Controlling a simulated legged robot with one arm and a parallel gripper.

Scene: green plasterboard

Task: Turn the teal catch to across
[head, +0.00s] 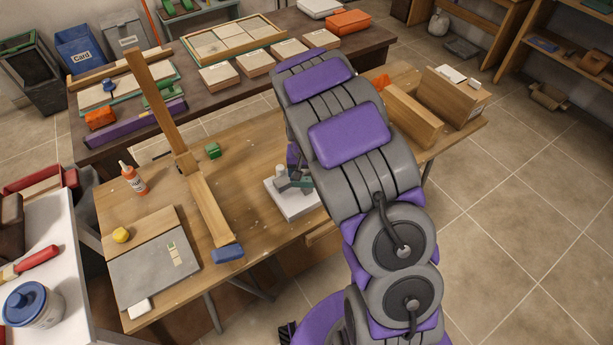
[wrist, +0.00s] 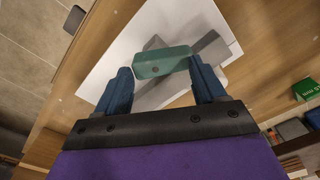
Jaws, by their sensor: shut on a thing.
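The teal catch (wrist: 163,63) is a short bar with a small dark screw-like spot, over a grey cross-shaped piece (wrist: 205,55). These sit on a white plate (wrist: 187,17), seen also in the head view as a white block (head: 292,208) on the workbench. My gripper (wrist: 163,74) has a blue finger at each end of the catch and is shut on it. In the wrist view the catch lies nearly level, at an angle to the grey arm running to the upper right. In the head view the teal catch (head: 303,182) is small and partly hidden by my arm.
Bare bench lies left of the white block.

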